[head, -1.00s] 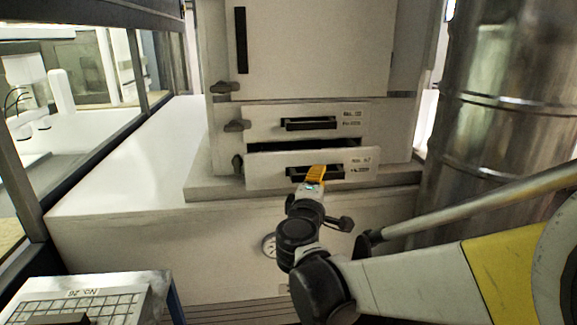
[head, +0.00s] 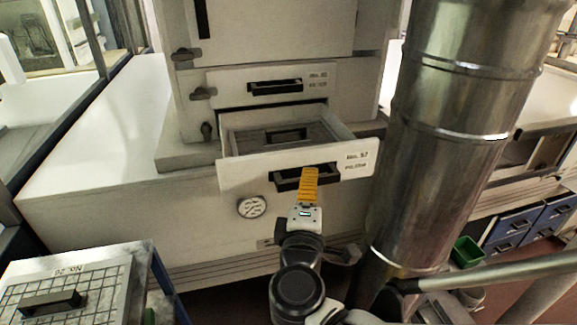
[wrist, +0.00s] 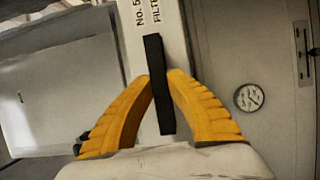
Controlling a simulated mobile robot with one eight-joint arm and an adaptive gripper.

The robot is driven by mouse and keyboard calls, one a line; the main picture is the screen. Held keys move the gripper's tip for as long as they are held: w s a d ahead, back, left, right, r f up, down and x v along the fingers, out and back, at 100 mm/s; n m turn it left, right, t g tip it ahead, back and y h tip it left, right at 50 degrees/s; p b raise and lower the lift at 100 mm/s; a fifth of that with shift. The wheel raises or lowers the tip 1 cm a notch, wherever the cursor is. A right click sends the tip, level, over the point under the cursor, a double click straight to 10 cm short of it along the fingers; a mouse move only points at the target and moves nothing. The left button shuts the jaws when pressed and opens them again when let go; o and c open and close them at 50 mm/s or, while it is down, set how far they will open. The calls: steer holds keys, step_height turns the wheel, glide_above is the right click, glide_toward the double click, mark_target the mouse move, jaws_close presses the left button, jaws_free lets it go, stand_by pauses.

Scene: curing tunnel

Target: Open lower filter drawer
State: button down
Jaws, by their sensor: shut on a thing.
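The lower filter drawer (head: 236,171) is pulled well out of the white cabinet in the head view. A grey filter panel with a dark handle (head: 286,134) lies inside it. My gripper (head: 309,174) is at the dark handle (head: 288,184) on the drawer's front, with its yellow fingers shut on it. In the wrist view the yellow fingers (wrist: 161,90) stand on either side of the dark handle bar (wrist: 154,60). The fingertips hide part of the handle in the head view. The upper filter drawer (head: 232,88) is closed above.
A round gauge (head: 251,207) is on the base front below the drawer. A large metal duct (head: 437,140) stands close on the right. A table with a gridded panel marked No. 26 (head: 100,285) is at the lower left. A green bin (head: 467,251) sits at the lower right.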

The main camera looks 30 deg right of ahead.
stand_by(0.3)
steer(key=c, duration=1.3)
jaws_free()
steer(key=shift+r, duration=0.15)
